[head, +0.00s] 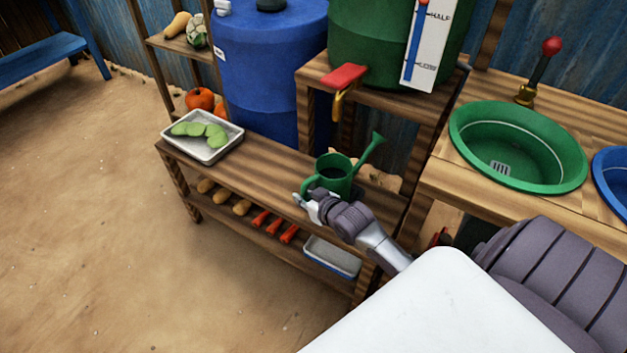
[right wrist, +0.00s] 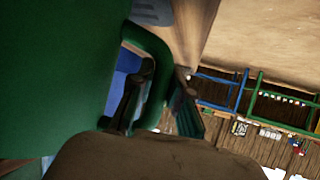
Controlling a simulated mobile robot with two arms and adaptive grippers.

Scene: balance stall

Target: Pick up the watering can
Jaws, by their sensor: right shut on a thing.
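The green watering can (head: 334,176) is upright on the wooden bench (head: 255,174), or just above it; I cannot tell which. Its spout points up and to the right in the head view. My right gripper (head: 307,198) is at the can's near-left side, shut on its handle. In the right wrist view the can's green body (right wrist: 55,70) fills the left side, and the curved handle (right wrist: 158,70) runs between the fingers. The fingertips are partly hidden there. My left gripper is not in view.
A pale tray of green pods (head: 202,136) stands on the bench's left end. A green tank with a red tap (head: 344,77) stands behind the can, beside a blue barrel (head: 268,65). A green basin (head: 517,142) is at right. Vegetables lie on the lower shelf. Sandy floor at left is clear.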

